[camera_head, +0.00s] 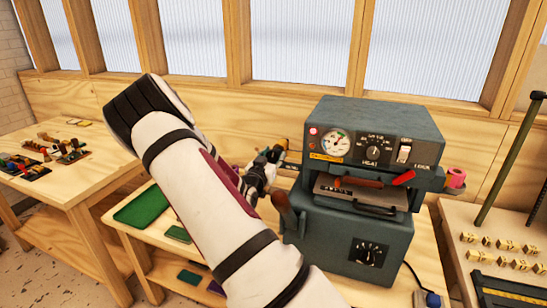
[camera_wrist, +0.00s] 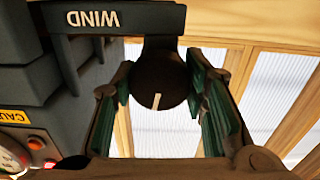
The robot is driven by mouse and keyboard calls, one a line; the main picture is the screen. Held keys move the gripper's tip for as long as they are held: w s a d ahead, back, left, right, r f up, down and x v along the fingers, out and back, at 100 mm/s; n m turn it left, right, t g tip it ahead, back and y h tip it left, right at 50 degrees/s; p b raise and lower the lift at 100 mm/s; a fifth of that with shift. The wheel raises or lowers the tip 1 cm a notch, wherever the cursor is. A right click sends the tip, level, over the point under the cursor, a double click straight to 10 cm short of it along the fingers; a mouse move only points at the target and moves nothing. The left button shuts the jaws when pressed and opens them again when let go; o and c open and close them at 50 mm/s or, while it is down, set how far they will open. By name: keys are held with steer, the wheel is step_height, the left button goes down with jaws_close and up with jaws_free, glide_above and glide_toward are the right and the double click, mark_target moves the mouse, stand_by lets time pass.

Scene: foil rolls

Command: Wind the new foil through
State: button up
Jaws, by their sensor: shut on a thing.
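The dark grey foil machine (camera_head: 352,225) stands on the bench, with a gauge, a HEAT dial and a red lamp on its upper front. In the wrist view a bracket marked WIND (camera_wrist: 113,19), upside down, carries a round dark knob (camera_wrist: 158,75) with a white mark pointing down in the picture. My gripper (camera_wrist: 160,88) is shut on this knob, a green-padded finger on each side. In the head view my gripper (camera_head: 274,155) is at the machine's left side, partly hidden by my arm. A pink foil roll (camera_head: 456,178) sits on the machine's right side.
A green mat (camera_head: 143,206) lies on the bench at left. A left table (camera_head: 70,180) holds small blocks. A right table (camera_head: 455,225) holds brass letter pieces and a dark post. A wooden wall and windows stand behind.

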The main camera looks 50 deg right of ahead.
steer(key=m, duration=0.4)
steer(key=shift+s+m, duration=0.1)
steer(key=shift+m, duration=0.2)
steer(key=m+p, duration=0.1)
steer(key=m, duration=0.3)
steer(key=shift+m, duration=0.3)
steer(key=m, duration=0.4)
steer(key=shift+m+p, duration=0.3)
steer(key=shift+p, duration=0.05)
steer(key=shift+m+p, duration=0.5)
steer(key=shift+m, duration=1.4)
steer(key=o, duration=1.2)
steer(key=shift+d, duration=0.1)
